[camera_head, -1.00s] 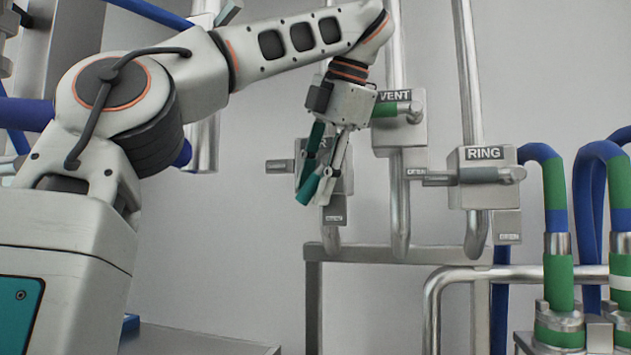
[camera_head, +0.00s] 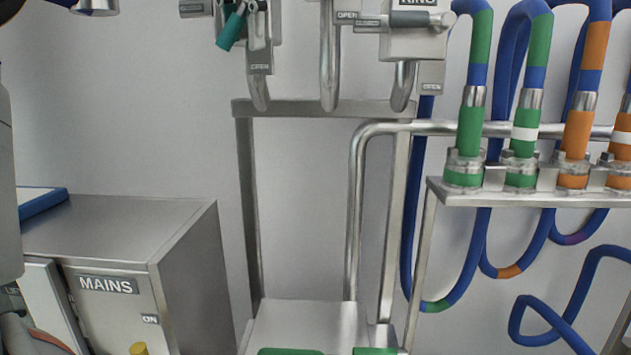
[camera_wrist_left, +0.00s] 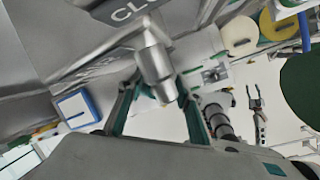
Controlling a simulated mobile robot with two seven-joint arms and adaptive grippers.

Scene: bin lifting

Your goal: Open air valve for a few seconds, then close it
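The grey air valve box is at the top edge in the head view, partly cut off, with its label out of frame. Its metal handle (camera_head: 195,8) sticks out to the left. My left gripper (camera_head: 243,32), with teal fingertips, is in front of the box. In the left wrist view, my left gripper (camera_wrist_left: 157,88) has its fingers apart, one on each side of a metal valve handle (camera_wrist_left: 150,50). Contact with the handle is not clear. A plate beside it shows part of the word "CLO". My right gripper (camera_wrist_left: 254,98) shows small and open in the wrist view's background.
The vent valve pipe (camera_head: 330,60) and the ring valve box (camera_head: 415,42) stand close to the right. A metal frame (camera_head: 320,108) is below them. Green and orange hose connectors (camera_head: 471,130) are at right. A MAINS cabinet (camera_head: 110,255) stands lower left.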

